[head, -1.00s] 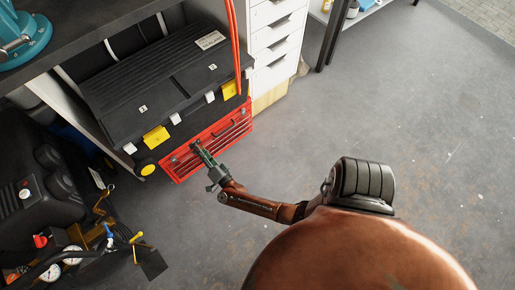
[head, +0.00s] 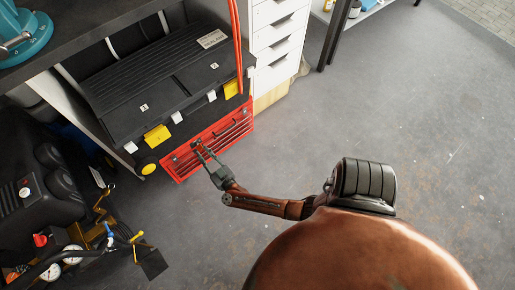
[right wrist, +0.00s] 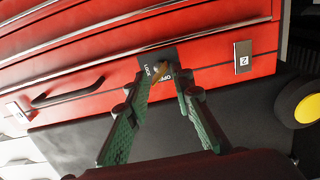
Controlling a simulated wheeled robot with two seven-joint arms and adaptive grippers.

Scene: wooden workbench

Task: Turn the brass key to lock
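A red metal tool chest (head: 232,133) stands low under the bench, with its drawer front towards me. In the right wrist view its red front (right wrist: 215,35) carries a dark lock plate (right wrist: 171,53) marked LOCK and OPEN. The brass key (right wrist: 159,72) sits in this plate, small and partly shaded. My right gripper (head: 202,149) is at the chest front. In the right wrist view my right gripper (right wrist: 165,85) is open, its green-padded fingers spread either side of the key, with gaps visible. My left gripper is not in view.
A black toolbox (head: 165,85) with yellow latches sits above the red chest. White drawers (head: 275,40) stand to the right. A dark machine with gauges (head: 72,255) is at the lower left. The grey floor to the right is clear.

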